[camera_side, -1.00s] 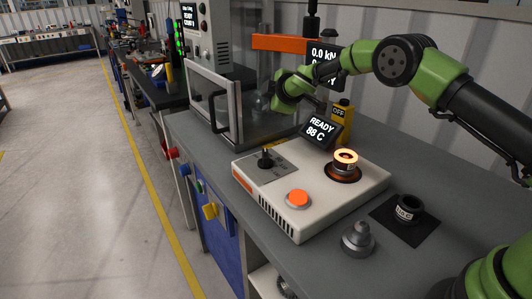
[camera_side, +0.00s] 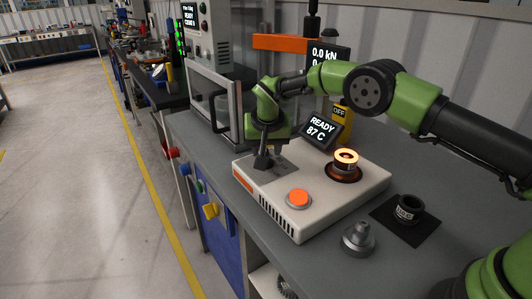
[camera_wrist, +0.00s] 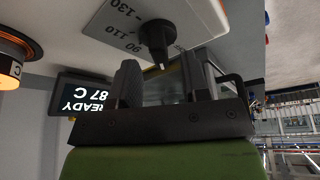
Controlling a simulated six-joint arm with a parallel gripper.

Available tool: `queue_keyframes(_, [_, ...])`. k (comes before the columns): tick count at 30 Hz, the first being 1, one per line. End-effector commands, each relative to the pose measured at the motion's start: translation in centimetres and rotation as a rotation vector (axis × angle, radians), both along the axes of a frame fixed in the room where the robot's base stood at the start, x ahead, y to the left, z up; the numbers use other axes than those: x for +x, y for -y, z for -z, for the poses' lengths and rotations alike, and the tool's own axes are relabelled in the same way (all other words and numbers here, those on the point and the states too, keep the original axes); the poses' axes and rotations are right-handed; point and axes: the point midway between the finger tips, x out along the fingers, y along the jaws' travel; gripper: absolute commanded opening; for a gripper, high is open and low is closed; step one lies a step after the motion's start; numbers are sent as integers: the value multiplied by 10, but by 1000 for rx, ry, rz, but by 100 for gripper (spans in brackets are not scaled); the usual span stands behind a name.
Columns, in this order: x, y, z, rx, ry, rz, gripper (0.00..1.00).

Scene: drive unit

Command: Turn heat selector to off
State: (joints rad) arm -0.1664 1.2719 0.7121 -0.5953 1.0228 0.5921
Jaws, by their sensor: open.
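The heat selector (camera_wrist: 157,36) is a black knob on a grey scale plate (camera_wrist: 125,18) marked 90, 110 and 130 in the wrist view. Its pointer has a small light mark at the tip. My gripper (camera_wrist: 160,65) is open, with its two dark fingers on either side of the knob's line and the knob showing just beyond them. In the side view my gripper (camera_side: 264,158) points down over the scale plate at the heater's left back, and it mostly hides the knob. I cannot tell whether the fingers touch it. The display (camera_side: 321,128) reads READY 87 C.
The white heater box (camera_side: 325,208) carries an orange button (camera_side: 298,198) and a glowing ring heater (camera_side: 345,157). A yellow OFF box (camera_side: 341,122) stands behind the display. A grey metal part (camera_side: 358,239) and a dark ring (camera_side: 409,209) on a black mat lie at the right.

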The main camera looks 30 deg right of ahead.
Motion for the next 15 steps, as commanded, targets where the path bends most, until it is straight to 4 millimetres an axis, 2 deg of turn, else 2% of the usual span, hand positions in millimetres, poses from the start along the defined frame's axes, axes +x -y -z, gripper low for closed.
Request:
queue_keyframes(1, [2,2,8,0,-1,0,43])
queue_keyframes(6, [7,4,19,-1,1,0,43])
queue_keyframes(15, [9,6,25,-1,1,-1,43])
